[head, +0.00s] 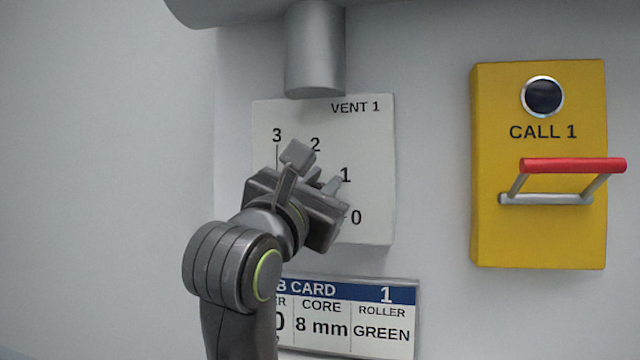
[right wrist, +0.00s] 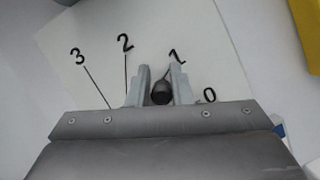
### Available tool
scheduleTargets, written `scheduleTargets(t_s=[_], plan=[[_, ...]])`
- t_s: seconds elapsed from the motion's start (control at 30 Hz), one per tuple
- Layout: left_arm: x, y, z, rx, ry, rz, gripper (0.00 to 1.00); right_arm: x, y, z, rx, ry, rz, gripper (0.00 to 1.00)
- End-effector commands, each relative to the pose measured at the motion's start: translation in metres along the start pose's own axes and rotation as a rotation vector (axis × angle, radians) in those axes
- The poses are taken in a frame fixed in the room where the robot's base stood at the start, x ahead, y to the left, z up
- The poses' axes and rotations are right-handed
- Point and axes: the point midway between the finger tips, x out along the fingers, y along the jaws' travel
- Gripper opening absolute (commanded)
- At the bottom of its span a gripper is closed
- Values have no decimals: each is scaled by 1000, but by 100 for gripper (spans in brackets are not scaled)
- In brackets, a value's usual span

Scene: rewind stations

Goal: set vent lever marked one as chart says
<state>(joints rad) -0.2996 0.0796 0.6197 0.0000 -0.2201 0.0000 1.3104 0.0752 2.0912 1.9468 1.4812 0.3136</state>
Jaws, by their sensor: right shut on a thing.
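The white vent panel (head: 375,150), labelled VENT 1, is on the wall with marks 3, 2, 1 and 0 running from upper left to lower right. My right gripper (head: 316,172) is in front of it and hides its lower left part and the lever in the head view. In the right wrist view, the fingers of the right gripper (right wrist: 161,86) are shut on the dark round end of the vent lever (right wrist: 161,94). The lever end lies at the line of mark 1, between marks 2 and 0. My left gripper is in neither view.
A job card (head: 385,312) numbered 1 is below the panel, reading core 8 mm and roller green; my arm covers its left part. A yellow CALL 1 box (head: 540,235) with a red-barred handle (head: 573,165) sticks out to the right. A grey pipe (head: 315,50) is above the panel.

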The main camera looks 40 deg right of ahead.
Motion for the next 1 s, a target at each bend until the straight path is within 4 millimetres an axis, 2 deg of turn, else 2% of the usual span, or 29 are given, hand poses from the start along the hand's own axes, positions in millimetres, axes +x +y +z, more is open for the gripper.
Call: scheduleTargets(t_s=[0.33,1.0], plan=[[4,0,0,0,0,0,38,-2,-5,-5,53,1,-25,0],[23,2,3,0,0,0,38,-13,-30,-32,432,3,-183,0]])
